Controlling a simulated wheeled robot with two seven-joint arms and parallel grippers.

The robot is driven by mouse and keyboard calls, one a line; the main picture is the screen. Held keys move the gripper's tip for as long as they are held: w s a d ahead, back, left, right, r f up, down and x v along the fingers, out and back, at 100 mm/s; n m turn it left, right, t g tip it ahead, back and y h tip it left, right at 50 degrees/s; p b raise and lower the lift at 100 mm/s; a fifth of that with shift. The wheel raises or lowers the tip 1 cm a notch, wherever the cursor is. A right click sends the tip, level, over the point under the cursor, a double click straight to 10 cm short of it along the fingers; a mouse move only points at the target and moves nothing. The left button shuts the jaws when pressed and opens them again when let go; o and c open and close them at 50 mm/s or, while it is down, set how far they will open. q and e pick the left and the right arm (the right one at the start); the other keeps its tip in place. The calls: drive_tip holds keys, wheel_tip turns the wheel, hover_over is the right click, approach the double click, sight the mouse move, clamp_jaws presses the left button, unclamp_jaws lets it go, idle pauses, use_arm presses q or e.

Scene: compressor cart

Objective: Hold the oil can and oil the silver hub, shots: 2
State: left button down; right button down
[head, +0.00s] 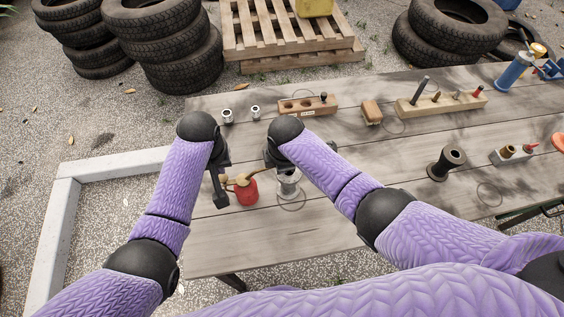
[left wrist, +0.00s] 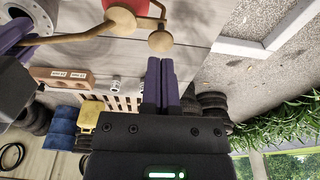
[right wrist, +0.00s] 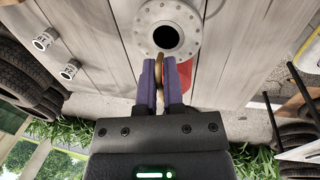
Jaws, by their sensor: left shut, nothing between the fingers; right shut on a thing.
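The red oil can (head: 246,193) with brass fittings is at the table's front left, between my two grippers. My right gripper (right wrist: 160,75) is shut on a brass part of the oil can; I cannot tell exactly which part. Red of the can shows behind its fingers. The silver hub (head: 288,187) stands just right of the can; the right wrist view shows its round flange and dark bore (right wrist: 167,36). My left gripper (head: 221,200) is shut and empty, left of the can. In the left wrist view its fingers are near a brass disc (left wrist: 160,41). Whether the can touches the table is unclear.
A black spool (head: 447,162) and a bottle tray (head: 513,153) are right. The table's front middle is clear.

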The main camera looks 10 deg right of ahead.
sight(222, 177)
use_arm(q)
drive_tip(key=shift+f, duration=0.1)
idle(0.4)
drive_tip(key=shift+f, duration=1.6)
drive_tip(key=shift+r, duration=1.7)
drive_tip(key=shift+f, duration=0.15)
drive_tip(key=shift+f, duration=1.5)
drive_tip(key=shift+r, duration=1.6)
